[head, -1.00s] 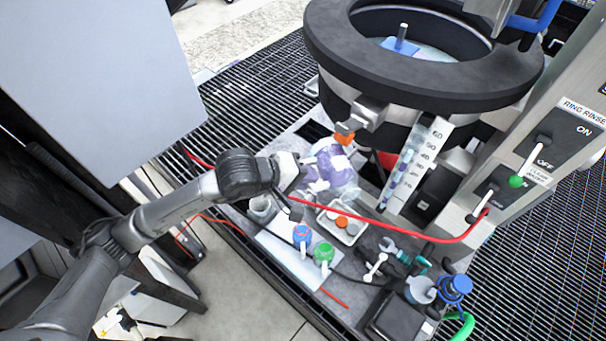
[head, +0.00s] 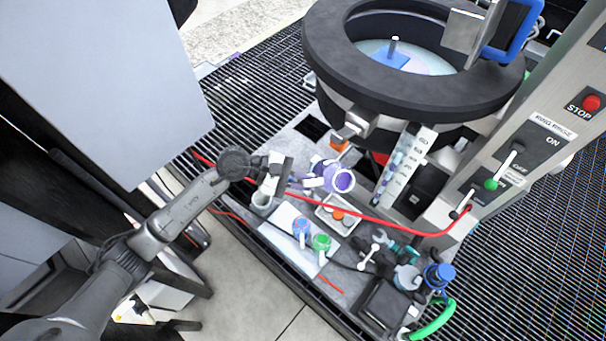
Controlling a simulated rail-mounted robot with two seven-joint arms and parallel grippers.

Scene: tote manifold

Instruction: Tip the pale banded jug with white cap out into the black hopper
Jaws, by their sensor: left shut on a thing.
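The pale jug with purple bands (head: 322,172) is in the jaws of my left gripper (head: 292,176), above the grey bench top. The black hopper (head: 330,62) stands behind and above, with a wide round open top. Pale liquid and a blue piece show inside. The jug is in front of and below the hopper rim, apart from it. My right gripper is not in view.
A red hose (head: 385,222) crosses in front of the jug. A white tray (head: 330,222), a blue-topped item (head: 301,228), a green-topped item (head: 321,243) and tools crowd the bench. A control panel with levers (head: 515,150) stands right. A blue-handled plate (head: 463,35) rises at the hopper's right rim.

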